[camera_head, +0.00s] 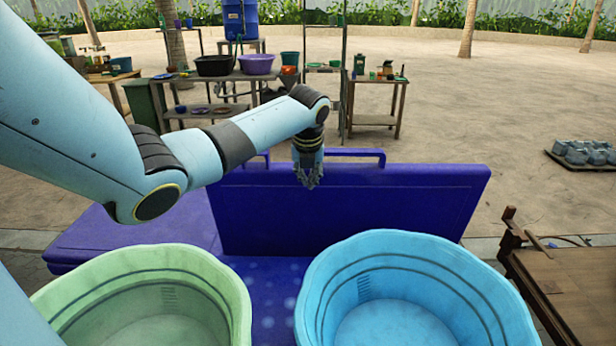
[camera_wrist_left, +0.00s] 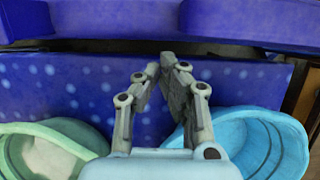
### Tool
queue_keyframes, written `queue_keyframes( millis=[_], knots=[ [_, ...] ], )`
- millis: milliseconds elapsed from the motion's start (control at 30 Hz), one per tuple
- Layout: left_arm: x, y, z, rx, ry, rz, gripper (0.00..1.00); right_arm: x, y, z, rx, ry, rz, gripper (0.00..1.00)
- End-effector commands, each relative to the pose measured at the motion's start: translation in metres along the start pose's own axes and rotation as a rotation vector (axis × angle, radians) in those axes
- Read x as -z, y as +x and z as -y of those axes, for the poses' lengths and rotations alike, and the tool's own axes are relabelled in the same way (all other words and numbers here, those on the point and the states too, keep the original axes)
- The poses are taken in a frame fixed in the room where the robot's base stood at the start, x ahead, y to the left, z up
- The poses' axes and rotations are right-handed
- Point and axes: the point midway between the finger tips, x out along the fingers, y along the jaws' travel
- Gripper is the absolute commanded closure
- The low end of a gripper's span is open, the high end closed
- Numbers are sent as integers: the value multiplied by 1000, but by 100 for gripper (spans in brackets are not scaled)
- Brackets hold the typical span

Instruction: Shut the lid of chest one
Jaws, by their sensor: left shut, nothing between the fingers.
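A large blue-purple panel (camera_head: 400,200), which looks like a raised chest lid, stands upright across the middle of the head view, with a bar handle (camera_head: 360,153) along its top edge. A flat blue-purple surface (camera_head: 130,238) lies to its left; I cannot tell which chest is chest one. My left gripper (camera_head: 308,182) points down, shut and empty, in front of the panel near its top edge; contact is unclear. The left wrist view shows the fingers (camera_wrist_left: 168,68) over a speckled blue surface (camera_wrist_left: 65,85), with a thick blue edge (camera_wrist_left: 110,18) beyond. My right gripper is not in view.
A green tub (camera_head: 60,300) and a light blue tub (camera_head: 330,270) stand in front of the panel. A wooden table (camera_head: 570,285) is at the right. Work tables with pots (camera_head: 375,85) stand behind, across open paving.

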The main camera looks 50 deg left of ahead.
Motion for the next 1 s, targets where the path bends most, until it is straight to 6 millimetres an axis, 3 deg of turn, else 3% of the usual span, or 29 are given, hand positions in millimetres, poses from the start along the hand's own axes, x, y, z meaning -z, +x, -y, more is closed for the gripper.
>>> queue_keyframes(
  millis=[167, 267, 600, 800, 1000],
  knots=[
    [-2, 1, 0, 0, -1, 1, 100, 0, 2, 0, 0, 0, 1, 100],
    [-14, 6, 1, -1, -3, 5, 100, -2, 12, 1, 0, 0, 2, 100],
    [-94, 26, 2, -1, -9, 9, 100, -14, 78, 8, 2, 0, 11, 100],
    [-124, 34, 2, -2, -9, 8, 100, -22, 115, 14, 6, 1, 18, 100],
    [-140, 35, 0, 0, -3, 2, 100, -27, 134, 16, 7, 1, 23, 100]
  ],
)
